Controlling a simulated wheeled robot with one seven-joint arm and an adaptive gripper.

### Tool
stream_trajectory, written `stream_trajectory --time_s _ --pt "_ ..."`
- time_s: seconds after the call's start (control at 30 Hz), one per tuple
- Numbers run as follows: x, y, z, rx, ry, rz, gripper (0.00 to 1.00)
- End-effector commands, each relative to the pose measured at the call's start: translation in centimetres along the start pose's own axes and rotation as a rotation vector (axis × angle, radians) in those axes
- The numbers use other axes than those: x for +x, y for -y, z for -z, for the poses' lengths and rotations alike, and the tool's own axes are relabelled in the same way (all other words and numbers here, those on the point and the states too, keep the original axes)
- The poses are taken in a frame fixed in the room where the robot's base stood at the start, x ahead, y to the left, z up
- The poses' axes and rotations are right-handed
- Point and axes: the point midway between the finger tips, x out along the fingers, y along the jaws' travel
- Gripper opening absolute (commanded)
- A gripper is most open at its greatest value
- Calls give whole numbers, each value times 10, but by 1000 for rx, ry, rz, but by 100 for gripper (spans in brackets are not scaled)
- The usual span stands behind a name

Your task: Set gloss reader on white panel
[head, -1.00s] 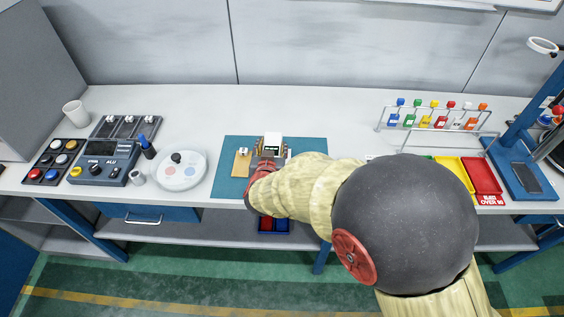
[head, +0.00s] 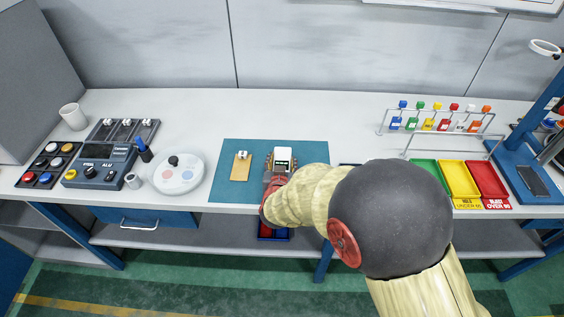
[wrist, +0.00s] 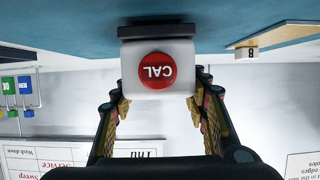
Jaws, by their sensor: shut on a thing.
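The gloss reader (head: 283,154) is a white block with a small dark display, over the right part of the teal mat. In the wrist view the reader (wrist: 157,66) shows a red CAL button and a dark base toward the mat. My gripper (head: 276,171) is shut on it, with a finger on each side in the wrist view (wrist: 160,108). I cannot tell whether the base touches what is below. I cannot make out a white panel; the reader and my arm cover that part of the mat. A tan panel (head: 240,170) with a small numbered tag lies to the left.
The teal mat (head: 227,190) lies on the white bench. A round white tray (head: 178,185), a control box (head: 101,168) and a cup (head: 72,116) stand left. A bottle rack (head: 437,118) and coloured bins (head: 458,180) stand right. Bench behind the mat is clear.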

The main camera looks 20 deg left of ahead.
Motion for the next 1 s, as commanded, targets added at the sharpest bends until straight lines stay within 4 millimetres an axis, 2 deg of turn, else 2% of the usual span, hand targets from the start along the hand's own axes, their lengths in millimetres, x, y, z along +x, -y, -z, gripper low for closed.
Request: stream_trajectory --time_s 0.07,0.1,0.3,0.4,0.77,0.87,1.0 --pt "1 0 -2 0 -1 0 9" --pt "1 0 -3 0 1 0 46" --pt "1 0 -2 0 1 0 58" --pt "1 0 -2 0 0 0 63" --pt "-1 0 2 0 0 0 63" --pt "-12 1 2 0 0 1 63" --pt "-38 1 3 -1 0 2 63"
